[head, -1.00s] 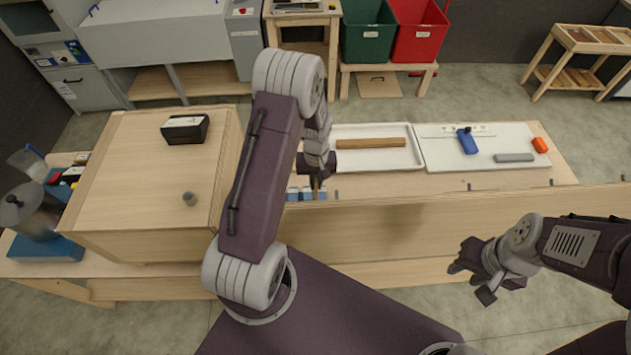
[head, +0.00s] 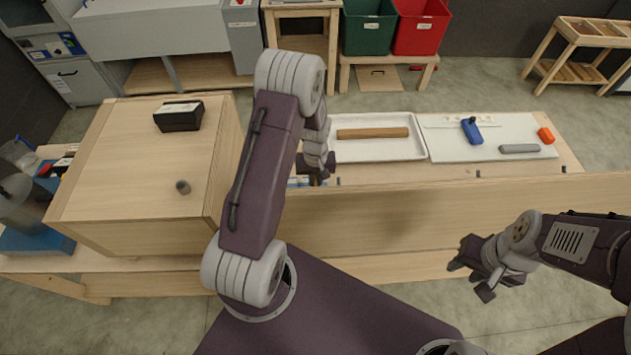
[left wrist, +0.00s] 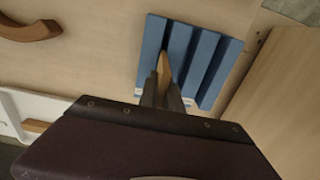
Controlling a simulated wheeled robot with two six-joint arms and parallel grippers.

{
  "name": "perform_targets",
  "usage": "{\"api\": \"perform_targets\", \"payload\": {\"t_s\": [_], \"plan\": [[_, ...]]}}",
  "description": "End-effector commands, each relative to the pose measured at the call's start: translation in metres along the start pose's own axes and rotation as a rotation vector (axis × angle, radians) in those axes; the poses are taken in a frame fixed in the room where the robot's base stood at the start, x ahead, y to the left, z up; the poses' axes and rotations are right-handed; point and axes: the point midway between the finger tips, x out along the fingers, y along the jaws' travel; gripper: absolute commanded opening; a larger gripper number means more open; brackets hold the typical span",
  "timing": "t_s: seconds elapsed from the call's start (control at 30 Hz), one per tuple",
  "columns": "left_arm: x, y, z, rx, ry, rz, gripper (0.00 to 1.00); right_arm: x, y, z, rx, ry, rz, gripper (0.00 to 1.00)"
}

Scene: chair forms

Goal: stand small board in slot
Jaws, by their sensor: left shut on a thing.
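The small board (left wrist: 164,64) is a narrow wooden piece; only its thin edge shows in the left wrist view. My left gripper (left wrist: 166,95) is shut on it. The blue slotted block (left wrist: 206,52) lies just beyond the fingers, and the board's tip overlaps one of its slots. I cannot tell whether the board is inside the slot or above it. In the head view my left gripper (head: 318,178) is beside the blue block (head: 299,182), which my arm mostly hides. My right gripper (head: 478,284) is open and empty, in front of the bench.
A wooden box (head: 135,165) stands left on the bench, with a black item (head: 180,117) on top. A white tray (head: 350,152) holds a brown bar (head: 372,133). A white board (head: 455,150) carries a blue tool (head: 472,131) and a grey bar (head: 519,149).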

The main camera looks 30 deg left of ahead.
Motion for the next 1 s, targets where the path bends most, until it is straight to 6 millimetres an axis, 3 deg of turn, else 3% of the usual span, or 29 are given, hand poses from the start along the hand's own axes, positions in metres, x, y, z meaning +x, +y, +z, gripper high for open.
{"api": "perform_targets", "payload": {"t_s": [1.0], "plan": [[0.018,0.0,0.0,0.0,-0.001,0.0,0.0,0.013,0.0,0.001,0.0,0.0,0.0,0.36]]}}
